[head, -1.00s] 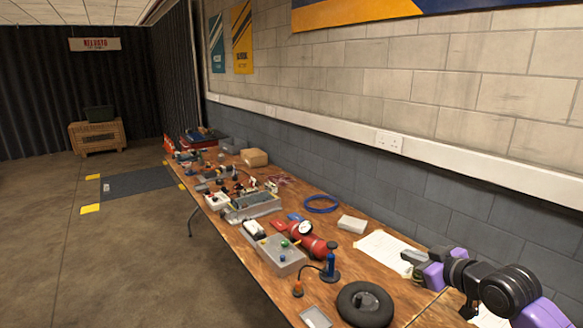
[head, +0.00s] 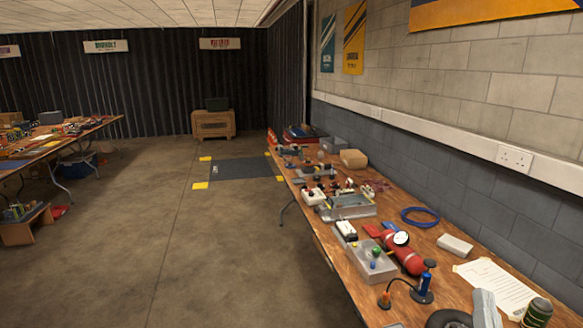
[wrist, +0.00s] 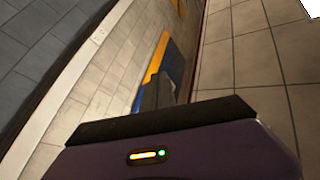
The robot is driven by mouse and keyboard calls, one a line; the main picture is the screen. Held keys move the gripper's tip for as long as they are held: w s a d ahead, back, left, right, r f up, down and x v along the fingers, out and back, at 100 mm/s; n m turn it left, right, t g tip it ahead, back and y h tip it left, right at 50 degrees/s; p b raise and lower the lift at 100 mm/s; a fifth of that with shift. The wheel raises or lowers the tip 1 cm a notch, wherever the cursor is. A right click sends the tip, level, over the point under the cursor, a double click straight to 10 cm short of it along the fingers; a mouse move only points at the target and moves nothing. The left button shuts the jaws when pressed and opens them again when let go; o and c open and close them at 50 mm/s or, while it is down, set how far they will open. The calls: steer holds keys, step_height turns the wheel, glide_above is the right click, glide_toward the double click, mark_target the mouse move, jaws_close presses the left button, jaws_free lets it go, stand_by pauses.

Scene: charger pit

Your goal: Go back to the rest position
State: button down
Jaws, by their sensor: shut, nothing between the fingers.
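In the wrist view, the purple and black body of my gripper fills the bottom, with a small lit indicator on it. The dark fingers of my gripper (wrist: 155,92) show just above its black edge, shut and empty. They point up toward the wall and ceiling, clear of the bench things.
A long wooden bench (head: 345,268) runs along the right wall, crowded with a red extinguisher (head: 404,254), a blue ring (head: 420,217) and paper (head: 495,285). Open floor (head: 190,265) lies left of it. A cluttered table (head: 50,145) and wooden crate (head: 212,124) stand farther off.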

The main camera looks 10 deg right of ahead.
steer(key=s+a+f+n+g+y, duration=0.1)
steer(key=s+a+f+n+y, duration=0.2)
steer(key=s, duration=0.6)
steer(key=s+a+f+n+g+y, duration=0.2)
steer(key=s+a+f+n+y, duration=0.1)
steer(key=s+a+f, duration=0.4)
steer(key=s+a+f+n+g+y+b, duration=0.1)
steer(key=s+a+f+n+y, duration=0.3)
steer(key=s+f, duration=0.3)
steer(key=s+a, duration=0.1)
steer(key=s, duration=0.4)
steer(key=shift+f+g, duration=0.3)
steer(key=shift+a, duration=0.1)
